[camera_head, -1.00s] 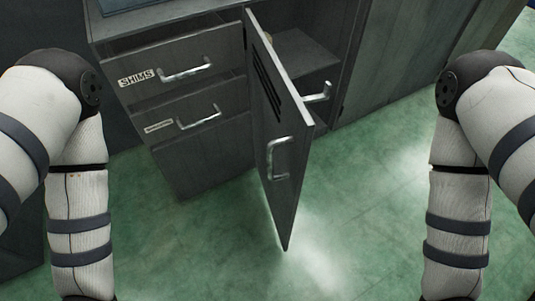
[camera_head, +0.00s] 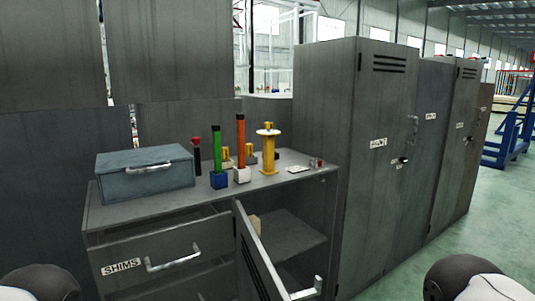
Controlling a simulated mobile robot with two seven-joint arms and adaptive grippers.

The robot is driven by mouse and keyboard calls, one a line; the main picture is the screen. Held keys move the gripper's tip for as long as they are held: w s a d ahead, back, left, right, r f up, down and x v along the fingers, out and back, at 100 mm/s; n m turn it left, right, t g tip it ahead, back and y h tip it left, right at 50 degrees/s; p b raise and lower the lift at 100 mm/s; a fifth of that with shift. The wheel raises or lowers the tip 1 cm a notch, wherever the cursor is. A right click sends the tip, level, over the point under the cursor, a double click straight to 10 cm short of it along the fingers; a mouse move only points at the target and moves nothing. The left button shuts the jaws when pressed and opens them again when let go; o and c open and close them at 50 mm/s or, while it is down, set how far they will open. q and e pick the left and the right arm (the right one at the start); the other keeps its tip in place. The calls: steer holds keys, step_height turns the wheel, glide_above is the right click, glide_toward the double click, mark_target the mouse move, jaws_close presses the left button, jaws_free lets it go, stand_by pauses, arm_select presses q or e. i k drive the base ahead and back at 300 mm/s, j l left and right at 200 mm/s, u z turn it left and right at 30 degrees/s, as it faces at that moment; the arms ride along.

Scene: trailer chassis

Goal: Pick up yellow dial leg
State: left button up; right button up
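The yellow dial leg (camera_head: 269,152) stands upright on the top of the grey cabinet (camera_head: 110,213), right of the middle. It is a yellow column with a pale disc near its top and a small yellow part above the disc. Only the rounded dark and white tops of my arms show at the lower left and lower right corners. Neither gripper is in view, and nothing is near the leg but the things standing on the cabinet.
Left of the leg stand an orange stick (camera_head: 240,142), a green stick (camera_head: 217,149) and a blue-grey box (camera_head: 145,176). The cabinet door (camera_head: 258,262) is open at the front. Tall lockers (camera_head: 325,120) rise close on the right. Green floor is free at far right.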

mark_target(269, 169)
steer(key=i+l, duration=0.15)
steer(key=l, duration=0.25)
steer(key=i+l+u, duration=0.15)
steer(key=l, duration=0.25)
steer(key=i+l, duration=0.15)
steer(key=l, duration=0.3)
steer(key=i+l+u, duration=0.15)
steer(key=l, duration=0.25)
steer(key=i+l, duration=0.1)
steer(key=l, duration=0.35)
steer(key=i+l+u, duration=0.15)
steer(key=l, duration=0.3)
